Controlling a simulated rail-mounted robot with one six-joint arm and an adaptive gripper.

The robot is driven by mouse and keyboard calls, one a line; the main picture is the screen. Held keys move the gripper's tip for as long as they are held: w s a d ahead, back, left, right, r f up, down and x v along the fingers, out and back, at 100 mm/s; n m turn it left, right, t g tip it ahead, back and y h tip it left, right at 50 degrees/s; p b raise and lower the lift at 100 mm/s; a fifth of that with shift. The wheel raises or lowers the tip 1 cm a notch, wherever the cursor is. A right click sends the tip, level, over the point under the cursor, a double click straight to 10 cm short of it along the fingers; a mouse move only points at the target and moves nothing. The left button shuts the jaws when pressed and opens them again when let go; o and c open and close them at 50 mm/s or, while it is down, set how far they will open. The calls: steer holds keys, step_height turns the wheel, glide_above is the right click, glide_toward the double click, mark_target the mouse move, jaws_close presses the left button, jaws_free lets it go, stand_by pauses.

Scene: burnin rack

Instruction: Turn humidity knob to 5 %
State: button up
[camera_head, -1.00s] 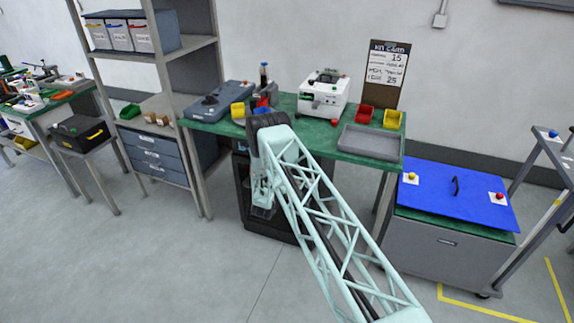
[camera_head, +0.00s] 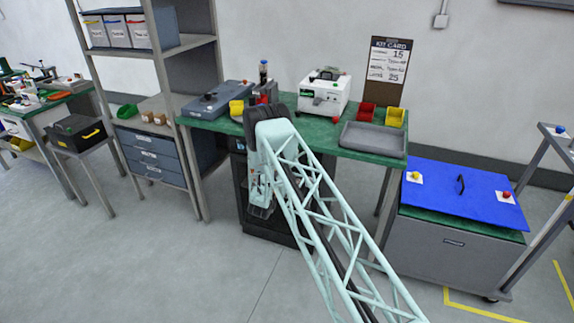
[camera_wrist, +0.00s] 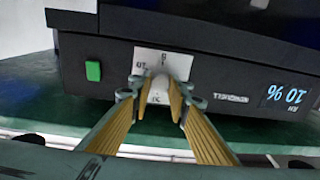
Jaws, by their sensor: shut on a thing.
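In the wrist view, the humidity knob (camera_wrist: 160,92) is a pale knob on a white dial plate (camera_wrist: 163,62) on the front of a dark panel. My gripper (camera_wrist: 157,98) has its two yellowish fingers closed around the knob from both sides. The display (camera_wrist: 287,96) to the right appears upside down and reads about 10 % RH. In the head view, my gripper (camera_head: 262,208) is in front of the dark cabinet (camera_head: 288,226) under the green bench. The knob is hidden there.
A green button (camera_wrist: 93,71) sits left of the dial on the panel. The green bench (camera_head: 310,130) above carries a white instrument (camera_head: 324,94), a grey tray (camera_head: 374,141) and bins. The floor in front is clear.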

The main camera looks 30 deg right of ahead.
steer(key=shift+m+b, duration=0.65)
steer(key=shift+m, duration=0.45)
steer(key=o, duration=0.8)
steer(key=shift+o, duration=0.2)
steer(key=v, duration=1.2)
steer(key=shift+w+a+r, duration=0.1)
steer(key=shift+w, duration=0.05)
